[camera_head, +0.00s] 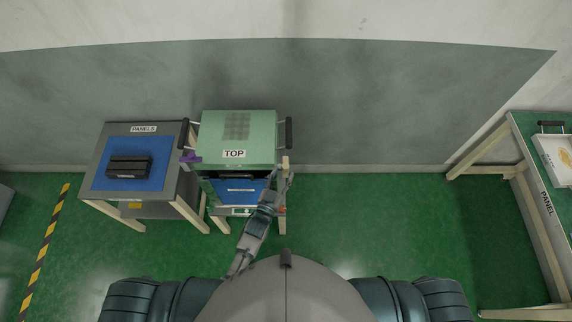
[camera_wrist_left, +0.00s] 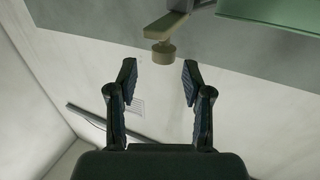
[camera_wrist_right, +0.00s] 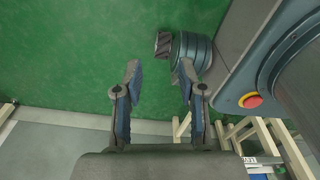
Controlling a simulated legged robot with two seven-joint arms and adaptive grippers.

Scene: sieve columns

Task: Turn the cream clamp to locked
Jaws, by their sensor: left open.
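The cream clamp (camera_head: 285,164) sits at the right side of the green-topped unit (camera_head: 237,155) marked TOP. In the left wrist view the clamp shows as a cream bar with a round knob (camera_wrist_left: 162,50), just beyond the fingertips. My left gripper (camera_head: 283,181) is at the unit's right front edge, close to the clamp; it is open and nothing is between its fingers (camera_wrist_left: 159,78). I cannot tell from these views whether the clamp is locked. My right gripper (camera_wrist_right: 160,76) is open and empty over the floor; it does not show in the head view.
A purple clamp (camera_head: 191,157) is on the unit's left side, and black handles (camera_head: 289,133) flank the green top. The PANELS table (camera_head: 98,182) with a black block (camera_head: 128,166) stands left. A PANEL bench (camera_head: 530,160) is far right. Green floor between is clear.

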